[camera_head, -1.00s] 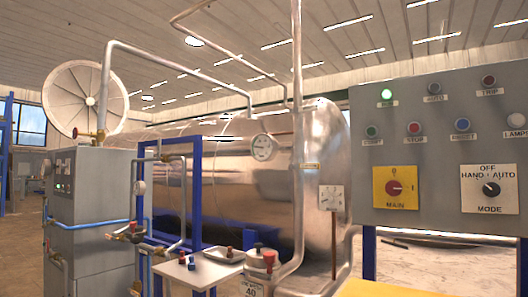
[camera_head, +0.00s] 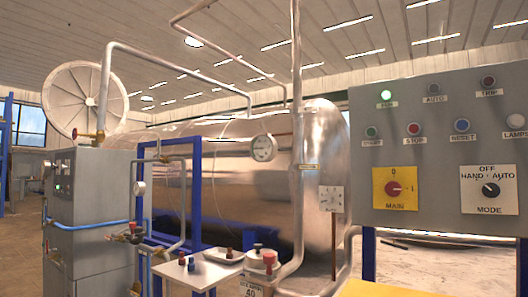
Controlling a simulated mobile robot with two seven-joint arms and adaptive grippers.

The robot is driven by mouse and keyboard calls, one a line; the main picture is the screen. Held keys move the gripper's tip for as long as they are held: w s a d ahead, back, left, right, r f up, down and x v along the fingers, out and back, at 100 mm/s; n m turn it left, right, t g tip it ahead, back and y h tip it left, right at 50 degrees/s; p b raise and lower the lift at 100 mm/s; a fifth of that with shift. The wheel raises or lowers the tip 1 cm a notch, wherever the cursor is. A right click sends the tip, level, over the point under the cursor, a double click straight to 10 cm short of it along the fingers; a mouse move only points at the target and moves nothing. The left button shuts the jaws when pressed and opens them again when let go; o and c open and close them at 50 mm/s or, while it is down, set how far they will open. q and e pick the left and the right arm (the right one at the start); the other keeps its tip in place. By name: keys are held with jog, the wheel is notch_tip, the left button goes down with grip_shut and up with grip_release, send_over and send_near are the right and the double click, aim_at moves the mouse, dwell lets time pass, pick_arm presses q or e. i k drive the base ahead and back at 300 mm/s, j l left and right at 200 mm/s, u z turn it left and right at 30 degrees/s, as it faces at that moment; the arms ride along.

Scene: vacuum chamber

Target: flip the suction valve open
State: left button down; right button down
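Several valves show, and I cannot tell from any label which is the suction valve. One valve with a red handle (camera_head: 97,133) sits at the foot of the pipe on top of the grey cabinet. Another small valve with a red handle (camera_head: 133,227) is on the pipework in front of the cabinet, by a blue hose. A red-topped fitting (camera_head: 269,257) stands at the base of the tall vertical pipe, above a label that seems to read 40. Whether these valves are open or closed is too small to tell. Neither of my grippers is in view.
A large shiny tank (camera_head: 262,190) fills the middle, behind a blue frame (camera_head: 196,190). A small white table (camera_head: 196,272) holds several small parts and a tray. A grey control panel (camera_head: 440,140) blocks the right, with a yellow surface (camera_head: 400,289) below it.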

aim_at(316, 166)
jog(key=i+j+z, duration=0.35)
jog(key=j+z, duration=0.15)
jog(key=j, duration=0.2)
jog(key=i+j+z, duration=0.2)
jog(key=j+z, duration=0.25)
jog(key=j, duration=0.35)
jog(key=j+z, duration=0.5)
jog(key=j, duration=0.35)
jog(key=j+z, duration=0.45)
jog(key=j, duration=0.45)
